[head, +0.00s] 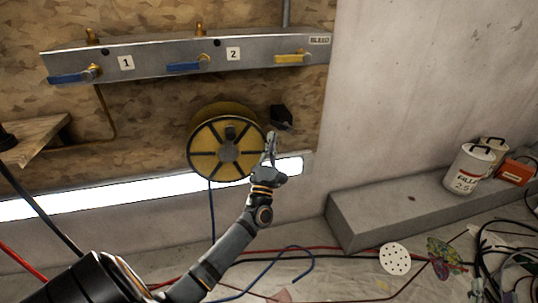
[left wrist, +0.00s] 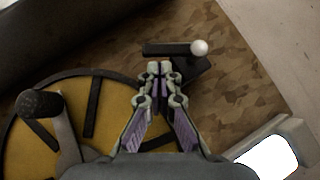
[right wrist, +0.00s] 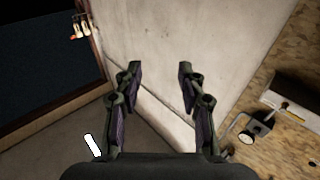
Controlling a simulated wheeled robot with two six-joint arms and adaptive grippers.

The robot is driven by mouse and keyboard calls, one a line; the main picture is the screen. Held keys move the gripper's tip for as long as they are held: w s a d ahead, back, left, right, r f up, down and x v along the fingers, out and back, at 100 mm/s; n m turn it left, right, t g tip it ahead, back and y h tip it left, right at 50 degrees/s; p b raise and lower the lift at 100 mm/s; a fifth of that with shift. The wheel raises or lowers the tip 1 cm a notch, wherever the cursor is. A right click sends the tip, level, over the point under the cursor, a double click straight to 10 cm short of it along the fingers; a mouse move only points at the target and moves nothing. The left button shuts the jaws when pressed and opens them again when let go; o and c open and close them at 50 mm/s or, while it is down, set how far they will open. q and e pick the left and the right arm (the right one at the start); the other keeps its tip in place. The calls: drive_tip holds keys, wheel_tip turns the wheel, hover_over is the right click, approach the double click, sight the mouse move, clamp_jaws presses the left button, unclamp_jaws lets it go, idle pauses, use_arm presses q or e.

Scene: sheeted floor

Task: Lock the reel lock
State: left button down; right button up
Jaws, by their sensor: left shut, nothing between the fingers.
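The reel (head: 203,148) is a yellow disc with dark spokes on the camouflage-patterned board. The reel lock (head: 281,117), small and black, sits at its upper right. In the left wrist view the lock is a dark bar (left wrist: 165,48) with a white ball at its right end, over a dark block. My left gripper (head: 271,137) is shut and empty at the reel's right edge, its tips (left wrist: 160,66) just below the bar in the left wrist view; I cannot tell whether they touch. My right gripper (right wrist: 160,68) is open and empty, facing a pale wall.
The valve rail (head: 215,52), with blue and yellow handles, runs above the reel. A lit strip light (head: 110,197) lies below it. A grey ledge (head: 400,205) carries white cans (head: 468,170) and a red box (head: 516,171) at the right. Cables and hoses cross the sheeted floor.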

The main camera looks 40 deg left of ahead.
use_arm(q)
drive_tip(key=shift+w+a+r, duration=0.15)
drive_tip(key=shift+w+r, duration=0.15)
drive_tip(key=shift+w, duration=0.05)
use_arm(e)
drive_tip(key=shift+r, duration=0.35)
